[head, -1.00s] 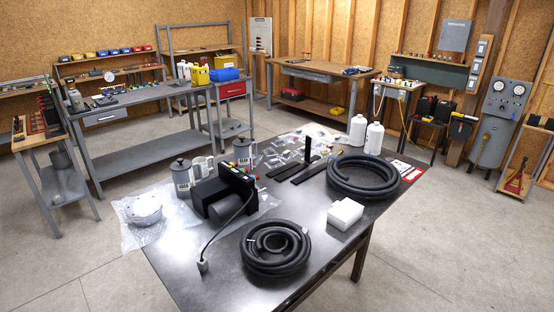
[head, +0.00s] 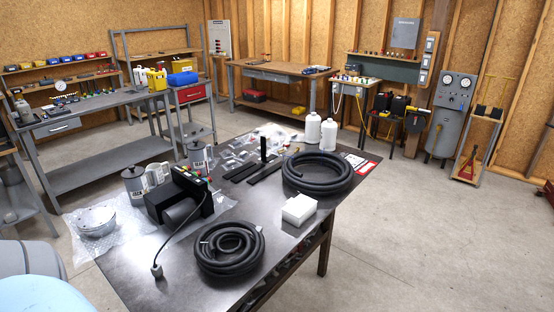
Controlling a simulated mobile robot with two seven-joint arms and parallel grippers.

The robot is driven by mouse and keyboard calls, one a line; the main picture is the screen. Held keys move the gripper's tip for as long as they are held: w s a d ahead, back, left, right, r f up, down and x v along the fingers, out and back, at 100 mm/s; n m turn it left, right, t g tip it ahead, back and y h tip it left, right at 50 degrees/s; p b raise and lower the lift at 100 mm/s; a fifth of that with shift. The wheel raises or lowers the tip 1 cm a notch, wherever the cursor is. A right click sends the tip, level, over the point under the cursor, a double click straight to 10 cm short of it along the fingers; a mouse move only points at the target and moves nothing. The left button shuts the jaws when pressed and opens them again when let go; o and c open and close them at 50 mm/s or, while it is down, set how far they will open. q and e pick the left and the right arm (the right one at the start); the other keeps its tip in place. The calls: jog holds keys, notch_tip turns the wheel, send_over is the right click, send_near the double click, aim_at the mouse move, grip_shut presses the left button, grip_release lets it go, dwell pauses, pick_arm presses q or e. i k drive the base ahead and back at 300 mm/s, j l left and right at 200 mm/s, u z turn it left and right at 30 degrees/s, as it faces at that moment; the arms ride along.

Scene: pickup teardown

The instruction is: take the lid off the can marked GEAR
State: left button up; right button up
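Two metal cans with dark lids stand at the back left of the dark table (head: 130,262). One can (head: 136,188) is at the left, partly behind a black machine. The other can (head: 197,157) is further back, behind the same machine. Both carry pale labels with lettering too small to read, so I cannot tell which is marked GEAR. Both lids look seated on top. Neither of my grippers is in view.
The black machine (head: 183,195) with a cable stands in front of the cans. White handled containers (head: 155,172) stand between them. Coiled black hoses (head: 228,248) (head: 318,171), a white box (head: 298,208) and white bottles (head: 313,128) occupy the table. A round metal part (head: 95,221) lies on plastic wrap.

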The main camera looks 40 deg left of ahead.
aim_at(199, 160)
jog(key=z, duration=1.85)
jog(key=k+l+z, duration=0.1)
jog(key=k+z, duration=0.35)
jog(key=k, duration=0.45)
jog(key=k+z, duration=0.15)
jog(key=k, duration=0.4)
jog(key=k+l+z, duration=0.2)
jog(key=k, duration=0.35)
jog(key=k+j+u, duration=0.2)
jog(key=k, duration=0.9)
jog(key=k+u, duration=0.3)
jog(key=k, duration=0.8)
jog(key=k+u, duration=0.15)
jog(key=u, duration=0.25)
jog(key=k+u, duration=0.15)
jog(key=u, duration=0.25)
jog(key=k+j+u, duration=0.15)
jog(key=u, duration=0.9)
